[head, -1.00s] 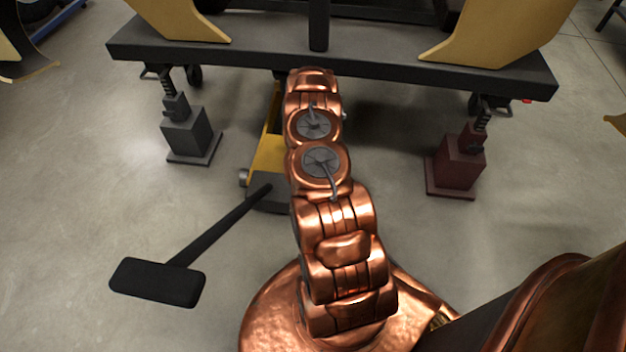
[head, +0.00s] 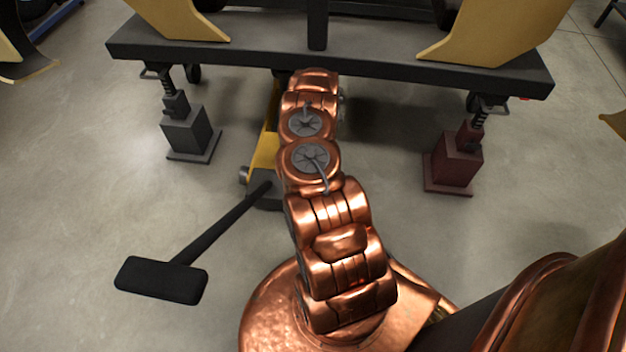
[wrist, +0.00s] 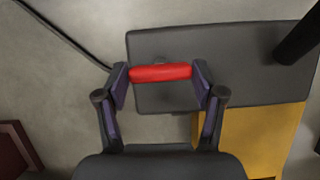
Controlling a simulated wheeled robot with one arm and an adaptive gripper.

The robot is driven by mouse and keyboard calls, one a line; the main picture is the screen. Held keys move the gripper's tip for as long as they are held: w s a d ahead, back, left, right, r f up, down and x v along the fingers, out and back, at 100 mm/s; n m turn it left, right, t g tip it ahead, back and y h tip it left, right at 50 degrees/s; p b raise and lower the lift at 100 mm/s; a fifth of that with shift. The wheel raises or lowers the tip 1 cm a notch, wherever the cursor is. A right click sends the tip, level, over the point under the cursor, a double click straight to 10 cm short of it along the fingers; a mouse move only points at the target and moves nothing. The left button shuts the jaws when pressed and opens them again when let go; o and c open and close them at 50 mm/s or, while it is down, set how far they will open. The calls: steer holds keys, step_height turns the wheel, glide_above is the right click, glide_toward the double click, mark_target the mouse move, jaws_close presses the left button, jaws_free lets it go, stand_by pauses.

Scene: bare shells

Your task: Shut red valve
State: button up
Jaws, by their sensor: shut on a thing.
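The red valve (wrist: 160,72) is a short red bar in the wrist view, lying crosswise in front of a dark grey plate. My gripper (wrist: 160,80) has one finger at each end of the bar and is shut on it. In the head view my copper arm reaches forward and hides both the gripper and the valve.
A yellow and dark jack (head: 265,150) with a black T-shaped handle (head: 162,280) stands below my arm. A dark beam (head: 330,66) crosses ahead, with a grey stand (head: 187,133) at left and a dark red stand (head: 456,160) at right.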

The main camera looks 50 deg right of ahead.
steer(key=o, duration=1.1)
steer(key=shift+r, duration=0.15)
steer(key=v, duration=1.1)
steer(key=shift+w+d+r, duration=0.1)
steer(key=shift+w+r, duration=0.05)
steer(key=shift+r, duration=0.15)
